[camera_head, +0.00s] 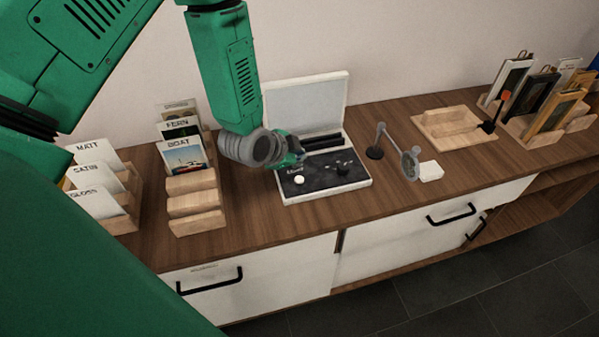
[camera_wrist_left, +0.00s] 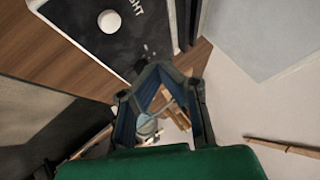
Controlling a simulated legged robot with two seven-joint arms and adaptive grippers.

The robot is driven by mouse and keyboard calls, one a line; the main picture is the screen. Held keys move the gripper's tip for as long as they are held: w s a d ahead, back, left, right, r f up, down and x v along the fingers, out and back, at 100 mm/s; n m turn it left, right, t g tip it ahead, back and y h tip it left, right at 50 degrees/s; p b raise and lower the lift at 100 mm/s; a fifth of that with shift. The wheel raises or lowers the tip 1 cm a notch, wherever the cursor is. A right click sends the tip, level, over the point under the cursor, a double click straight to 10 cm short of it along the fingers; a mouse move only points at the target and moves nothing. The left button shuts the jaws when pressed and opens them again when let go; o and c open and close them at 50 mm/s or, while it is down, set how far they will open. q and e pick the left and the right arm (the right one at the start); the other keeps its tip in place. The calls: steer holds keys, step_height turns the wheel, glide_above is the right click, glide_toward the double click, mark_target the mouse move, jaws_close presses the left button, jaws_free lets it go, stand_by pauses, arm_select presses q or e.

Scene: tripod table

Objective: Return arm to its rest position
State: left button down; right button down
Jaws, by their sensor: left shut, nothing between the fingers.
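My left arm (camera_head: 232,75) is green and comes in from the upper left, bending down over the dresser. My left gripper (camera_head: 297,158) is shut and empty, above the left part of an open white case (camera_head: 349,188). In the left wrist view the two fingers of this gripper (camera_wrist_left: 158,72) meet at their tips with nothing between them. The case has a dark lining with a white round piece (camera_head: 299,180) and small dark items in it; the round piece also shows in the wrist view (camera_wrist_left: 109,21). My right gripper is in neither view.
Card racks (camera_head: 196,203) stand left of the case. A small jointed stand with a round head (camera_head: 410,165) and a white block (camera_head: 430,171) are to its right. A wooden tray (camera_head: 451,124) and framed pieces (camera_head: 556,108) stand farther right. The wall is close behind.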

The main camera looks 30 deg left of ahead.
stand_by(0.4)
arm_select(q)
steer(key=s+f+n+g, duration=0.1)
steer(key=s+f, duration=0.2)
steer(key=s, duration=0.2)
steer(key=s+d+f+n+g, duration=0.1)
steer(key=s+f+n+g, duration=0.1)
steer(key=s, duration=0.3)
steer(key=s+d+f+n+g, duration=0.1)
steer(key=s+f+n, duration=0.1)
steer(key=s+f, duration=0.2)
steer(key=shift+s+g, duration=0.4)
steer(key=shift+s, duration=0.65)
steer(key=s+f+n+g, duration=0.3)
steer(key=s+n+g, duration=0.2)
steer(key=s, duration=1.2)
steer(key=w+d+f+t+b, duration=0.1)
steer(key=w+f+b, duration=0.2)
steer(key=f+b, duration=0.5)
steer(key=shift+w+d+m+y+b, duration=0.15)
steer(key=shift+d+m+y+b, duration=0.2)
steer(key=shift+b, duration=0.25)
steer(key=shift+a, duration=0.1)
